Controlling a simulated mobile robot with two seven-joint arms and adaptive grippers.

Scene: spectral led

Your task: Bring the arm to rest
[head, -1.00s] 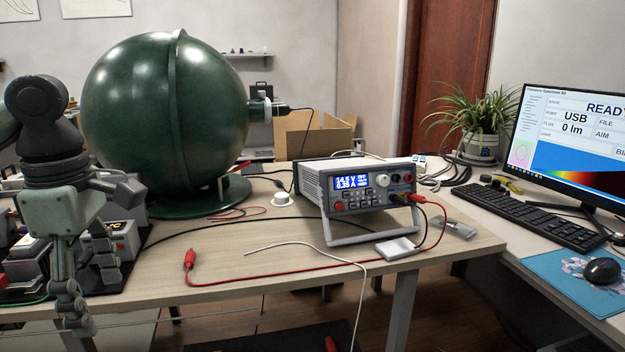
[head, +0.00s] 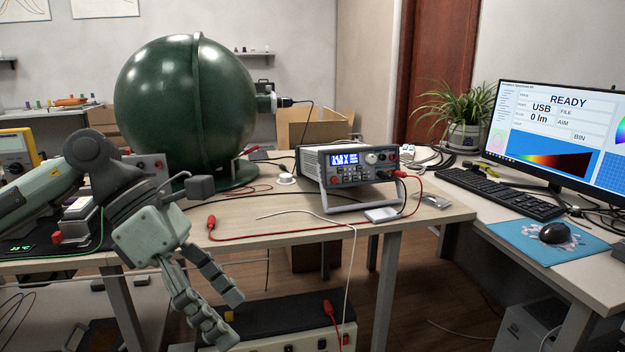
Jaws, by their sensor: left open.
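My left arm comes in from the left, and my left gripper (head: 222,312) hangs in front of the table's front edge, fingers pointing down and to the right. Its fingers are apart and nothing is between them. My right gripper does not show. The gripper and arm hide part of the table's left side.
A green sphere (head: 185,105) stands on the wooden table (head: 270,235). A power supply (head: 348,165) with red and black leads is right of it. A red clip (head: 211,222) lies near the edge. A low box (head: 290,318) stands below. Keyboard (head: 498,193) and monitor (head: 560,135) are at right.

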